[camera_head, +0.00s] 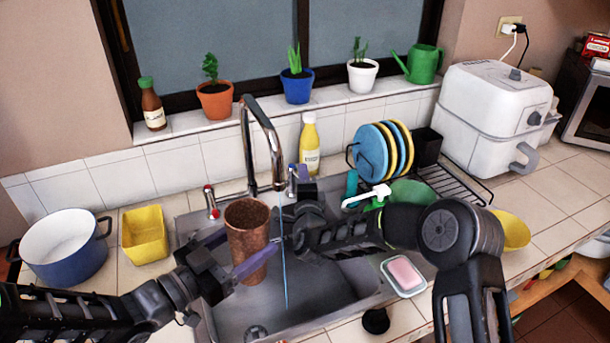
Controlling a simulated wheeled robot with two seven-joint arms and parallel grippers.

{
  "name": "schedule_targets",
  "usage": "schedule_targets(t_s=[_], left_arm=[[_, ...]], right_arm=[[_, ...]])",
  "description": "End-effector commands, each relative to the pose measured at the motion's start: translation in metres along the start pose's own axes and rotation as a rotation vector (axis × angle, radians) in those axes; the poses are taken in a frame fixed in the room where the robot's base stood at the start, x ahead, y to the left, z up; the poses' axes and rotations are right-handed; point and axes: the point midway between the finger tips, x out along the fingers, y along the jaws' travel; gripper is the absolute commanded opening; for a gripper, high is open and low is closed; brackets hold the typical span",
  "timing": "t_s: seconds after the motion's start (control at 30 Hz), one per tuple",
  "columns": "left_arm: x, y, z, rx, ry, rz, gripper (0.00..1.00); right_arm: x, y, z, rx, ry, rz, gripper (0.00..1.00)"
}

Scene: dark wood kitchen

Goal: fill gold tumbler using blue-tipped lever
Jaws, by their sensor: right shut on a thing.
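The gold tumbler (247,228), a coppery brown cup, stands upright in the sink area, left of the faucet spout. My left gripper (235,255) has its purple fingers around it, one in front and one at its left; firm contact cannot be made out. My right gripper (298,181) is shut on the blue-tipped lever at the right of the faucet, and its fingers mostly hide that lever. The chrome faucet (247,140) arches above. A thin blue water stream (284,270) runs down, appearing just right of the tumbler.
A red-tipped lever (210,202) stands left of the faucet. A blue pot (65,262) and yellow container (144,236) are at the left. A yellow bottle (309,145), dish rack (455,184) and soap dish (388,271) lie close to my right arm.

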Motion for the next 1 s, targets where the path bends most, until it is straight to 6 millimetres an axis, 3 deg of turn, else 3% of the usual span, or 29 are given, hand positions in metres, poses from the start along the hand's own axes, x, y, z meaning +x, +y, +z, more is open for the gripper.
schedule_targets(t_s=[0.17,0.43,0.47,0.7,1.0], left_arm=[[0.0003,-0.0001,-0.0010,0.001,0.003,0.000,0.00],[0.0003,-0.0001,-0.0010,0.001,0.003,0.000,0.00],[0.0003,-0.0001,-0.0010,0.001,0.003,0.000,0.00],[0.0003,-0.0001,-0.0011,0.001,0.003,0.000,0.00],[0.0003,-0.0001,-0.0011,0.001,0.003,0.000,0.00]], right_arm=[[-0.0029,-0.0002,0.0046,0.001,0.090,0.000,0.00],[-0.0032,0.0002,0.0040,0.000,0.095,0.002,0.00],[-0.0032,0.0003,0.0040,0.000,0.094,0.002,0.19],[-0.0031,0.0002,0.0039,-0.001,0.094,0.002,0.38],[-0.0045,0.0001,0.0041,-0.001,0.093,0.002,0.38]])
